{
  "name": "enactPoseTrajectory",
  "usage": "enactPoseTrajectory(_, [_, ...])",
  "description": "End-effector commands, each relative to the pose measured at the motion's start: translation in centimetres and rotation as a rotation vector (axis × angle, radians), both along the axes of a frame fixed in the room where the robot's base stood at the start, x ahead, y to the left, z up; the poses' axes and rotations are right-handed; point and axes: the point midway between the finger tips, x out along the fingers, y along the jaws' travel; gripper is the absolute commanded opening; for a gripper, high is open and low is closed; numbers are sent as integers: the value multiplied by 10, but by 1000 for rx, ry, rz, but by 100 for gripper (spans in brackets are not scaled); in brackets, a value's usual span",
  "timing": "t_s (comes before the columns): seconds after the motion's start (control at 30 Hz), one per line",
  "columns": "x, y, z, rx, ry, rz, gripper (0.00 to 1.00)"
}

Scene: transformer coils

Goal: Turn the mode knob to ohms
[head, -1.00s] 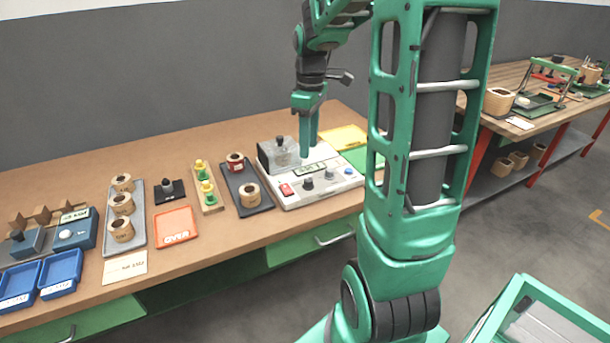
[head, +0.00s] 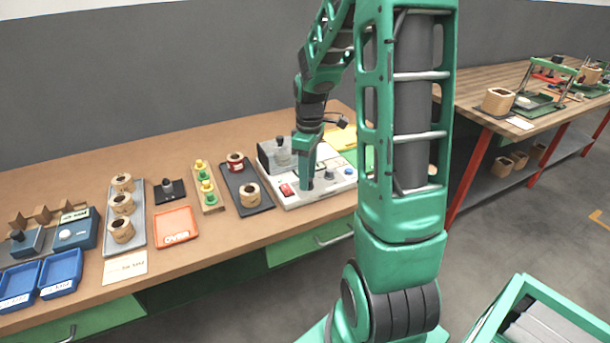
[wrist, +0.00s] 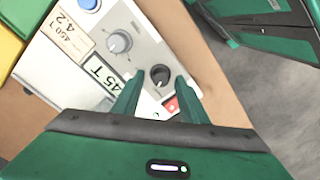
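The white-grey test instrument (head: 322,193) stands on the wooden bench, with two knobs on its panel. The dark knob (wrist: 160,75) sits beside the red switch (wrist: 171,103). The grey knob (wrist: 119,42) sits farther along, toward the blue button (wrist: 88,4). I cannot read which knob is marked as mode, or any ohms mark. My gripper (wrist: 160,80) is open, with its fingertips on either side of the dark knob. Contact cannot be told. In the head view my gripper (head: 306,183) points down at the panel and hides the dark knob.
A display (wrist: 102,75) and a label (wrist: 74,33) lie beside the knobs. A dark tray (head: 247,204) with coils is left of the instrument. A yellow sheet (head: 343,138) lies behind it on the right. Another bench (head: 465,115) stands at the right.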

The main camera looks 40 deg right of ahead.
Motion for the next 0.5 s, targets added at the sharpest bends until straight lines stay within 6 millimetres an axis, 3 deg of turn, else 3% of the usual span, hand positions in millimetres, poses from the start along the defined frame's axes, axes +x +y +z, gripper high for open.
enactPoseTrajectory(0.17, [0, 0, 0, 0, 0, 0, 39])
enactPoseTrajectory(0.33, [0, 0, 0, 0, 0, 0, 0])
enactPoseTrajectory(0.5, [0, 0, 0, -1, 0, -3, 0])
